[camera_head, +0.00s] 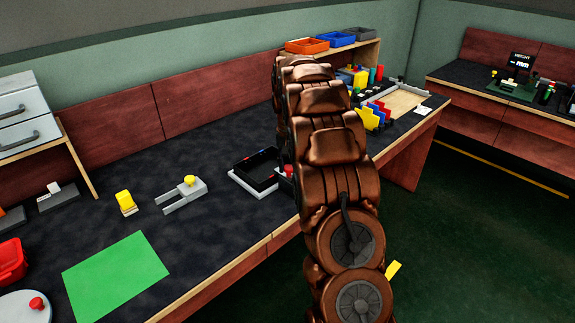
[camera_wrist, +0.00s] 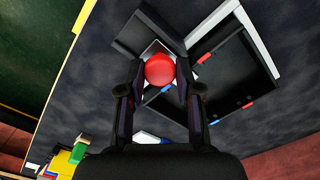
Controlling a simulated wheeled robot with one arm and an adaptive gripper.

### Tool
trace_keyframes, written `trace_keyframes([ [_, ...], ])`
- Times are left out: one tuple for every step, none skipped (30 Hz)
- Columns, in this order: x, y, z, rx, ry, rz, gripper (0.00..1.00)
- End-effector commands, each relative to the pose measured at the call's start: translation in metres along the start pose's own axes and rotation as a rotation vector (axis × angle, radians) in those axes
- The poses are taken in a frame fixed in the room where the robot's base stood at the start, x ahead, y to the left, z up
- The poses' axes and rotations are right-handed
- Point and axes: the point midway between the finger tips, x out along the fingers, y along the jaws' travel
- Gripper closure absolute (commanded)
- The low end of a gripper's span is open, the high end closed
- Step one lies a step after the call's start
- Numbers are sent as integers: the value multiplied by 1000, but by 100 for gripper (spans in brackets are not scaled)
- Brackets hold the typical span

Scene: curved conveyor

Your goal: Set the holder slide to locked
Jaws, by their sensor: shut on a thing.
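The holder is a black open-topped frame with a light grey edge (camera_head: 250,188), on the dark bench left of my arm. It also shows in the wrist view (camera_wrist: 262,60), with small red and blue marks on its walls. The slide's round red knob (camera_wrist: 160,69) sits beside the frame; it also shows in the head view (camera_head: 288,171), at the frame's right end. My gripper (camera_wrist: 159,68) has a finger on each side of the knob and is shut on it. My arm hides the gripper in the head view. I cannot tell the slide's exact position.
A grey forked piece with a yellow knob (camera_head: 190,181) and a yellow block (camera_head: 125,202) stand left of the holder. A green mat (camera_head: 116,277) lies nearer. Coloured parts (camera_head: 372,115) and a wooden-floored tray (camera_head: 395,103) are beyond my arm. The bench's front edge is close.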

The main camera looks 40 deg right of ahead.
Motion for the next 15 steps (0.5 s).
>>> trace_keyframes([
  [-1, -4, -3, -3, 11, -6, 64],
  [-1, -4, -3, -3, 12, -6, 61],
  [-1, -4, -3, -3, 12, -6, 57],
  [-1, -4, -3, -3, 11, -6, 54],
  [-1, -4, -3, -3, 11, -6, 51],
  [-1, -3, -2, -3, 11, -5, 46],
  [-1, -3, -2, -2, 10, -5, 43],
  [-1, -3, -2, -2, 10, -5, 40],
  [-1, -2, -2, -2, 9, -4, 40],
  [-1, -2, -2, -2, 9, -4, 40],
  [-1, -2, -2, -2, 9, -4, 40],
  [-1, -2, -2, -2, 9, -4, 40],
  [-1, -2, -2, -2, 8, -3, 40],
  [-1, -2, -2, -2, 8, -3, 40],
  [-1, -2, -2, -2, 8, -3, 40],
])
